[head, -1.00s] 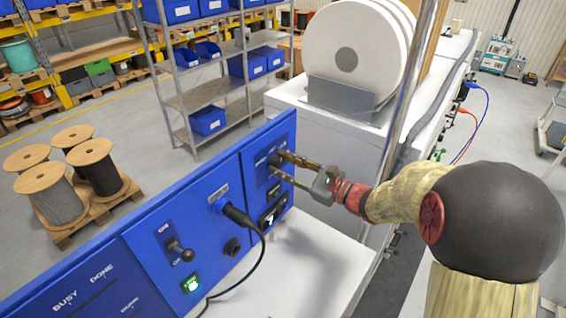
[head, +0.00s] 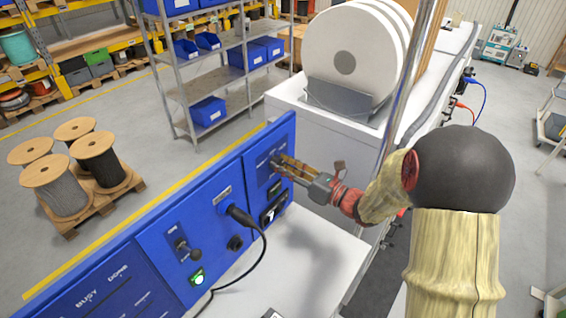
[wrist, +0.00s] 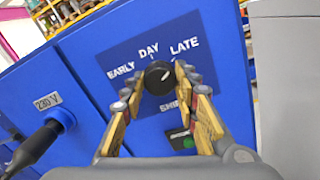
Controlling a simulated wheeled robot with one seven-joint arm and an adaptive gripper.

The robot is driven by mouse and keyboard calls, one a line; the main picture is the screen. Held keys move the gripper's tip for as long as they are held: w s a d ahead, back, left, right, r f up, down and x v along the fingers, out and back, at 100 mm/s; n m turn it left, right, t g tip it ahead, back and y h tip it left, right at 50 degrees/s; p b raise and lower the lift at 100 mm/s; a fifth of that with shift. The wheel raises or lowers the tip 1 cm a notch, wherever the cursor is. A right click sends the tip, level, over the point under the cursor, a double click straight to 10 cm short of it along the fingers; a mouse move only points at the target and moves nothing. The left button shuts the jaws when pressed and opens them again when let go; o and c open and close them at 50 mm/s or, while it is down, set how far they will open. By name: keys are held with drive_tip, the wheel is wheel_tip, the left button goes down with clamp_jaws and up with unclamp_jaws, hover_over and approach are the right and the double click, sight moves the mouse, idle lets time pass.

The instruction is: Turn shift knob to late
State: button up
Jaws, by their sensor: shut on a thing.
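The shift knob (wrist: 158,77) is a round black knob on a dark blue plate marked EARLY, DAY and LATE in the wrist view. A small white mark on its face sits toward its right side, on the LATE side. My gripper (wrist: 157,85) has its two fingers on either side of the knob, closed on it. In the head view my gripper (head: 279,163) reaches the panel's right end, and its fingers hide most of the knob.
The blue panel (head: 160,233) also carries a toggle switch (head: 187,249), a lit green button (head: 198,279) and a black plug (head: 239,214) with a cable. A white bench top (head: 325,245) lies in front. White reels (head: 346,62) stand behind.

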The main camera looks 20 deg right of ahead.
idle(0.6)
drive_tip(key=o, duration=1.1)
drive_tip(key=shift+o, duration=0.3)
drive_tip(key=shift+d, duration=0.1)
drive_tip(key=v, duration=1.1)
drive_tip(key=shift+s, duration=0.45)
drive_tip(key=shift+d+f, duration=0.15)
